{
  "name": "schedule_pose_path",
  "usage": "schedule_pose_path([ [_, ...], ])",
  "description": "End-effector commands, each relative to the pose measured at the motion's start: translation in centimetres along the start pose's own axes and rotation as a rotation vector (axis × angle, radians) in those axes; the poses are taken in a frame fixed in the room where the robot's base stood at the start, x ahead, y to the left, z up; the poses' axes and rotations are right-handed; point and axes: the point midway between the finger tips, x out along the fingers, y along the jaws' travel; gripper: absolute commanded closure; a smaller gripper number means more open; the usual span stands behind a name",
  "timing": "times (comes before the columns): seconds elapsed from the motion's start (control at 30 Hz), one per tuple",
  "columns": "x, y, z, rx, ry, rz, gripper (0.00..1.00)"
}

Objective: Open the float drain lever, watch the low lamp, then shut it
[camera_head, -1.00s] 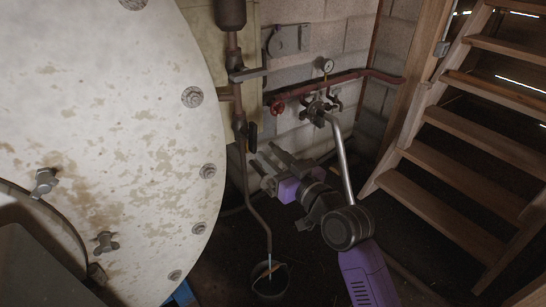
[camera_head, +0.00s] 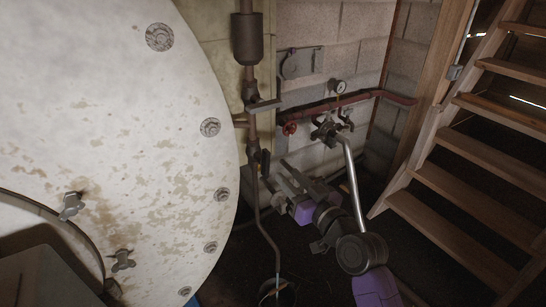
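A dark cylinder (camera_head: 247,38), which looks like the float chamber, sits on a vertical brown pipe. Below it a brown lever (camera_head: 263,105) points right from the pipe. Lower down, a small black-handled lever (camera_head: 265,162) stands upright beside the pipe. I cannot tell for certain which is the float drain lever. My gripper (camera_head: 276,181) is just below and right of the black handle, its grey fingers apart, with nothing seen between them. A grey wall plate (camera_head: 301,62) has a small spot at its upper left; I cannot make out a lit lamp.
A large stained white vessel (camera_head: 120,150) with bolts fills the left. A red pipe (camera_head: 350,100) with a red handwheel (camera_head: 290,128) and gauge (camera_head: 340,87) runs behind my arm. Wooden stairs (camera_head: 470,160) stand right. A dark bucket (camera_head: 279,296) sits under the pipe outlet.

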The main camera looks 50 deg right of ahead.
Motion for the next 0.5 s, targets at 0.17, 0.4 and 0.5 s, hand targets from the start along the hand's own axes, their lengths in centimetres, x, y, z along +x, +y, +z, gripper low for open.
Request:
schedule_pose_path([
  [0.17,0.3,-1.8,0.2,-0.021,0.016,-0.033,0.66],
  [0.4,2.7,-1.9,-0.2,-0.043,0.025,-0.032,0.66],
  [0.5,4.3,-1.9,-0.3,-0.042,0.024,-0.032,0.66],
])
